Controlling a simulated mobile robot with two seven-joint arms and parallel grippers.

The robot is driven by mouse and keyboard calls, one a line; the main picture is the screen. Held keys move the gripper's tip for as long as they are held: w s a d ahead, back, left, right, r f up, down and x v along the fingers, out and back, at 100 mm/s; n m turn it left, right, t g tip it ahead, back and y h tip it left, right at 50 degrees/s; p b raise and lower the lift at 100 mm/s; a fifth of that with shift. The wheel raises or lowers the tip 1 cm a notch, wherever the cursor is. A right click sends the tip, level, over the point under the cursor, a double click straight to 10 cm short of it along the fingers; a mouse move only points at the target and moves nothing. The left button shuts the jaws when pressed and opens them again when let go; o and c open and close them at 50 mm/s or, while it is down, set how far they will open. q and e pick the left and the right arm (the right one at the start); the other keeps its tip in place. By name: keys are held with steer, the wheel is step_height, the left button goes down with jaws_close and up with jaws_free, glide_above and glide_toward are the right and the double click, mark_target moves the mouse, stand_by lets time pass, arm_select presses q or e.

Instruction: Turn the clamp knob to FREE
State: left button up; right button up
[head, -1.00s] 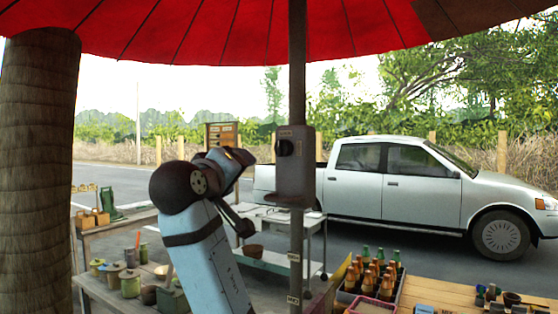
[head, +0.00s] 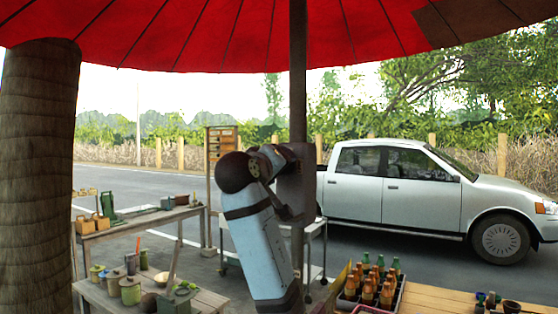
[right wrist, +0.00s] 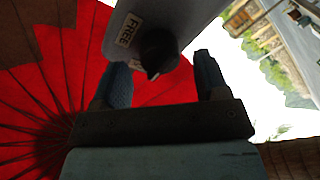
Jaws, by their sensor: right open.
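The clamp box (head: 310,180) is a dark grey housing on the umbrella pole, mostly hidden behind my right arm in the head view. In the right wrist view the clamp box (right wrist: 185,18) shows a round black knob (right wrist: 158,48) with a pointed tip. A FREE label (right wrist: 128,30) sits beside the knob, toward the upper left. My right gripper (right wrist: 160,68) is open, with one finger on each side of the knob. I cannot tell whether the fingers touch it. My left gripper is not in view.
The pole (head: 298,80) rises to a red umbrella (head: 200,35). A crate of bottles (head: 347,303) is at the lower right, and a bench with pots (head: 130,291) at the lower left. A thick trunk (head: 38,170) stands at far left. A pickup truck (head: 420,195) is behind.

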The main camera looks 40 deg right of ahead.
steer(key=shift+w+d, duration=0.2)
steer(key=shift+d, duration=0.3)
steer(key=c, duration=0.7)
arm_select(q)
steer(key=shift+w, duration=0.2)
arm_select(e)
steer(key=shift+c, duration=1.2)
